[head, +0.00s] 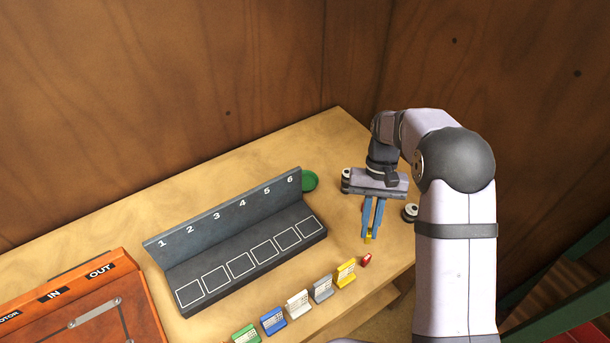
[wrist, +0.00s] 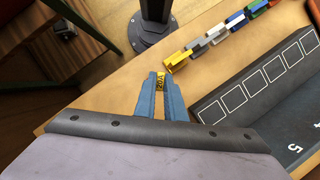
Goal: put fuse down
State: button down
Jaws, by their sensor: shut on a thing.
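My gripper (head: 371,236) points down over the right part of the wooden table. Its two blue fingers are shut on a small yellow fuse (head: 369,238). In the wrist view the fuse (wrist: 161,80) sits between the fingertips (wrist: 160,78), with dark lettering on its face. In the head view only a little yellow shows below the fingertips. I cannot tell whether the fuse touches the table.
A dark rack (head: 245,240) numbered 1 to 6 has empty outlined squares. Small coloured stands, yellow (head: 346,273) nearest, line the front. A red piece (head: 366,260) lies near my gripper. A green dish (head: 309,181) is behind the rack; an orange box (head: 85,305) is left.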

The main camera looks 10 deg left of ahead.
jog(key=w+d+m+y, duration=0.2)
jog(key=w+d+m, duration=0.1)
jog(key=w+m, duration=0.2)
jog(key=m+t+y+b, duration=0.1)
jog(key=m+t+b, duration=0.65)
jog(key=m, duration=1.55)
send_over(309, 181)
jog(key=s+d, duration=0.2)
jog(key=f, duration=0.1)
jog(key=shift+w+a+f+p, duration=0.15)
jog(key=shift+f+p, duration=1)
jog(key=shift+f, duration=1.2)
jog(key=shift+s+a+f+p, duration=0.1)
jog(key=shift+f+p, duration=1.05)
jog(key=shift+f, duration=1.15)
jog(key=shift+w+f, duration=0.1)
jog(key=shift+f, duration=0.3)
jog(key=shift+f+b, duration=0.35)
jog(key=shift+b, duration=0.05)
jog(key=shift+f, duration=0.1)
